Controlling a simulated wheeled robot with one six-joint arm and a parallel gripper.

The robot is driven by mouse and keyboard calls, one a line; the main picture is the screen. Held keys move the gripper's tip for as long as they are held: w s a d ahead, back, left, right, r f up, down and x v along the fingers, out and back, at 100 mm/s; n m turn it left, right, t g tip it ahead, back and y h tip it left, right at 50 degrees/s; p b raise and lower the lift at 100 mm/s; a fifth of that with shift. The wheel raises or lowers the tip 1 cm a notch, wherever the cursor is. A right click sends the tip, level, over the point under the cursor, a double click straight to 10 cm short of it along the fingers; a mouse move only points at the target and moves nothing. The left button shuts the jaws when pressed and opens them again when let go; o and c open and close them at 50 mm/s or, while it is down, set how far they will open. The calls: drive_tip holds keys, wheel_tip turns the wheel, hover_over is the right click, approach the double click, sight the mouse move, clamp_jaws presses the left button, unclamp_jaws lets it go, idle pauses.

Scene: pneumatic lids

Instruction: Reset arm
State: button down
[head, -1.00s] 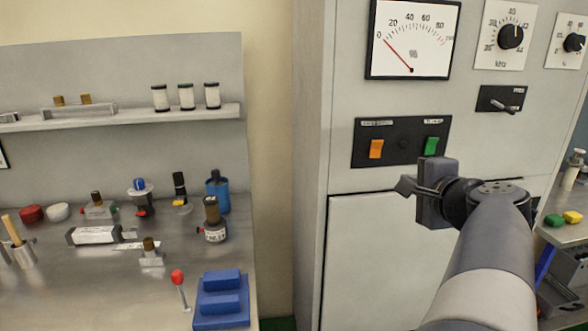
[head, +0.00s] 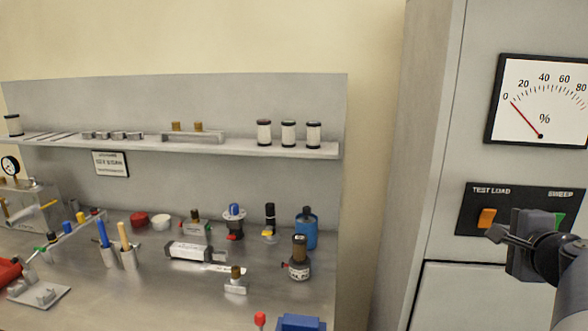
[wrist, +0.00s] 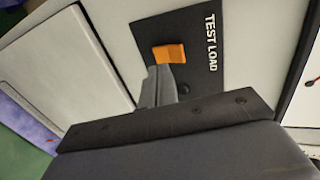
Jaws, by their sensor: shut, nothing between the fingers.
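My gripper (head: 500,236) is at the right of the head view, in front of the grey cabinet (head: 430,150). It is shut and holds nothing. The black switch panel (head: 470,222) labelled TEST LOAD and SWEEP is behind it. The orange switch (head: 486,217) sits just above and left of my fingertips in the head view. The green switch (head: 560,222) is partly hidden behind my gripper. In the wrist view the orange switch (wrist: 170,54) shows just beyond my fingers (wrist: 158,85); I cannot tell whether they touch the panel.
A dial meter (head: 540,100) above the panel reads near 0. At left, a metal workbench (head: 140,290) holds valves, a blue canister (head: 306,230) and cups of tools. A shelf (head: 240,147) above carries several small jars. Bare wall separates bench and cabinet.

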drive_tip(key=shift+b+v, duration=0.5)
drive_tip(key=shift+v, duration=1.6)
drive_tip(key=shift+r, duration=0.1)
